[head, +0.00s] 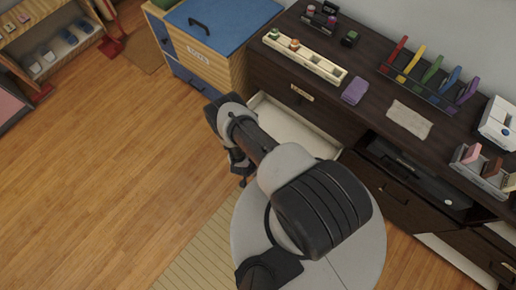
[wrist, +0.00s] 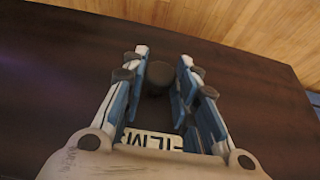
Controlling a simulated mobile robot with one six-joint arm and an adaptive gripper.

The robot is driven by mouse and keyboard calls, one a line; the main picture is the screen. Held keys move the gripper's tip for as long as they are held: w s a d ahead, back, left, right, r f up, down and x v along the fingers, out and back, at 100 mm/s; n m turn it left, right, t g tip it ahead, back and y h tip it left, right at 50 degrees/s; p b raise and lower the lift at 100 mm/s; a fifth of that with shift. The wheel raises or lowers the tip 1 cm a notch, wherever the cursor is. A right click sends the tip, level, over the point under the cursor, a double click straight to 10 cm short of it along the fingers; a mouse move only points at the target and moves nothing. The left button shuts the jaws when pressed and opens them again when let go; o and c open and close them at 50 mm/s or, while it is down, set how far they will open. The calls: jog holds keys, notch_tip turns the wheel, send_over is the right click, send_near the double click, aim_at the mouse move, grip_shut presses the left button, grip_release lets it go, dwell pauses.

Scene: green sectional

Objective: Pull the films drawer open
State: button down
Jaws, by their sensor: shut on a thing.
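The films drawer shows in the wrist view as a dark brown wooden front (wrist: 50,90).
The dark cabinet top (head: 372,80) holds a long cream tray (head: 305,60), a purple cloth (head: 355,91), a coloured rack (head: 428,78) and a beige cloth (head: 409,120). A blue-topped box (head: 222,35) stands left of the cabinet. The wooden floor (head: 120,165) at left is clear.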

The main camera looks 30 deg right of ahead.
jog(key=c, duration=1.3)
grip_release()
jog(key=v, duration=1.2)
